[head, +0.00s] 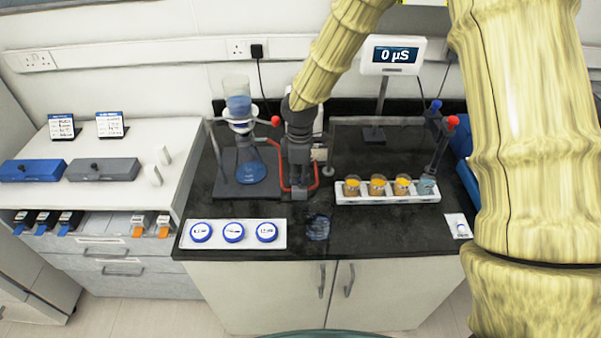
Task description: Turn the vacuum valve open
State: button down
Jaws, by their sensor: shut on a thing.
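My gripper (299,181) points down at the back of the black bench, right of the filter funnel. It is shut, and its fingers close on what appears to be the vacuum valve. The valve itself is mostly hidden behind the gripper, so I cannot tell which way its handle points. A red tube (314,184) runs around the gripper on both sides. The glass filter funnel (238,105) with blue liquid stands above a blue-bottomed flask (251,172) on a dark stand.
A white rack (400,197) with several orange-topped jars stands to the right. A white tray (217,243) with three blue-rimmed dishes lies at the front. A meter (392,55) reads 0 µS. Posts with red (453,121) and blue (436,104) knobs stand right.

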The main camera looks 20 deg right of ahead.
jog(key=shift+a+f+n, duration=0.1)
jog(key=shift+n, duration=0.3)
jog(key=c, duration=1.5)
grip_release()
jog(key=shift+a, duration=0.1)
